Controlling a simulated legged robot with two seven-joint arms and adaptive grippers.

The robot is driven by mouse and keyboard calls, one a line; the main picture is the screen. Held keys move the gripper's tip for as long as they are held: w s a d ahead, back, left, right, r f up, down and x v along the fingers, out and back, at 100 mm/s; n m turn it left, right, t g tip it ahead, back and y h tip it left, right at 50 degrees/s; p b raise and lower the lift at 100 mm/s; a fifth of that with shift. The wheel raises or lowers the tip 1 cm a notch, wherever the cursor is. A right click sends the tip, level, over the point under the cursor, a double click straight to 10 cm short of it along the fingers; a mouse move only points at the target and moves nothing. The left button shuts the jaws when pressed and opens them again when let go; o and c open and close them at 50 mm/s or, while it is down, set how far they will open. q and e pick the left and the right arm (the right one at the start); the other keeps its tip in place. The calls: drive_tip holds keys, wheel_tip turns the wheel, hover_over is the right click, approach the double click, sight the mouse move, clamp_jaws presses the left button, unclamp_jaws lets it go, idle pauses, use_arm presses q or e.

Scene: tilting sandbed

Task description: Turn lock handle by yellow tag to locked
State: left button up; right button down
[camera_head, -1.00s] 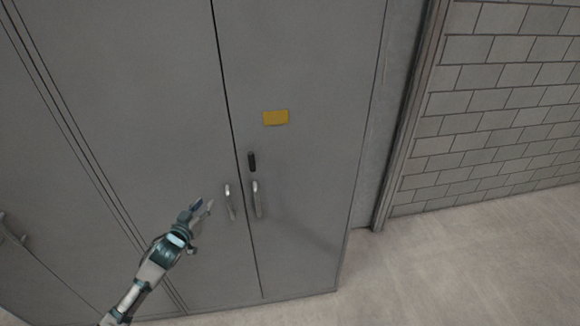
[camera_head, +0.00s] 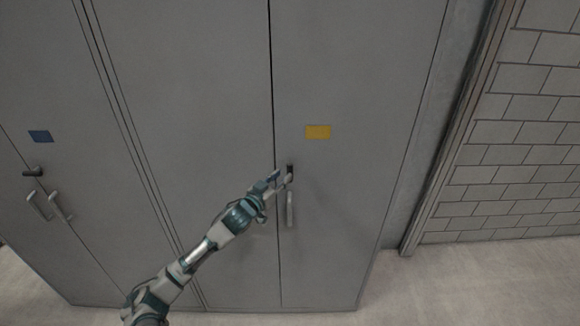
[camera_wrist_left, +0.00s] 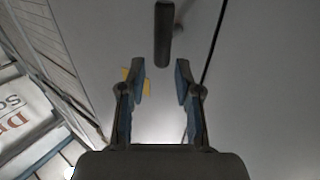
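The yellow tag (camera_head: 317,132) is on the right door of the grey cabinet. It also shows in the left wrist view (camera_wrist_left: 146,87), partly behind a finger. The dark lock handle (camera_head: 290,169) is below and left of the tag, upright near the door seam. In the left wrist view the lock handle (camera_wrist_left: 163,35) stands ahead of the gap between my fingers, pointing along it. My left gripper (camera_head: 282,179) is at the lock handle in the head view. In the left wrist view its fingers (camera_wrist_left: 161,82) are apart with nothing between them. My right gripper is not in view.
A silver pull handle (camera_head: 290,209) is just below the lock. Another cabinet at left has a blue tag (camera_head: 40,136), a dark horizontal lock handle (camera_head: 33,172) and pull handles (camera_head: 60,206). A brick wall (camera_head: 520,150) is at right. The floor (camera_head: 470,275) in front is clear.

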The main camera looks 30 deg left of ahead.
sight(288, 170)
use_arm(q)
drive_tip(key=w, duration=0.4)
drive_tip(key=shift+w+p, duration=0.35)
drive_tip(key=shift+w+a, duration=0.15)
drive_tip(key=shift+w, duration=0.45)
clamp_jaws()
